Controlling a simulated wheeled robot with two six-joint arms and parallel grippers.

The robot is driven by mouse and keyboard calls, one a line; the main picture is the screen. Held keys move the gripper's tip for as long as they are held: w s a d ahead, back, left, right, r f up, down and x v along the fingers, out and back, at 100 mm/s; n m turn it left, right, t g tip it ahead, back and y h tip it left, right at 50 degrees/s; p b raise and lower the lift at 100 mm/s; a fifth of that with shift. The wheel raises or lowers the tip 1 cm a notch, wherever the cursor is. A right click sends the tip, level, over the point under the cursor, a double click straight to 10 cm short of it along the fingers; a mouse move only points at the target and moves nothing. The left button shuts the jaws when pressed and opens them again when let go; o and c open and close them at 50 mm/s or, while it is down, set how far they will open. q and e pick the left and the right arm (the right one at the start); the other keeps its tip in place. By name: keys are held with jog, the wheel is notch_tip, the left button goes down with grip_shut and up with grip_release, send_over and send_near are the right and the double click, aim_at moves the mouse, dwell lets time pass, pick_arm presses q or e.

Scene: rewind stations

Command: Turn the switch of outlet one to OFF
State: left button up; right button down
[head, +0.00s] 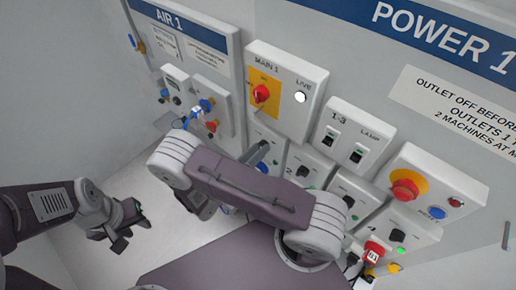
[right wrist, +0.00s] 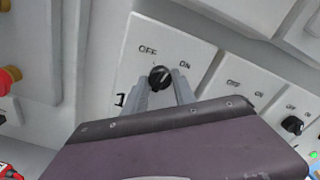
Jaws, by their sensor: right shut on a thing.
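The switch of outlet one is a black round knob (right wrist: 159,77) on a pale plate (right wrist: 205,50) with OFF printed upper left, ON upper right and a partly hidden 1 at the lower left. My right gripper (right wrist: 162,88) has its two grey fingers on either side of this knob, shut on it. I cannot tell clearly which label the knob points to. In the head view my own arm hides most of the outlet one plate (head: 267,137) and the knob. My left gripper (head: 130,232) hangs empty and open at the lower left, away from the panels.
Similar outlet plates with black knobs (right wrist: 292,125) stand to the right. Above them are the MAIN 1 box (head: 287,88), the lamp switch box (head: 350,140) and a red emergency button (head: 404,188). The AIR 1 panel (head: 190,55) is at left. A red tag (head: 373,254) hangs lower right.

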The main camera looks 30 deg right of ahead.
jog(key=n+p, duration=0.2)
jog(key=n, duration=0.9)
jog(key=shift+n, duration=0.3)
dwell(0.4)
jog(key=c, duration=1)
grip_release()
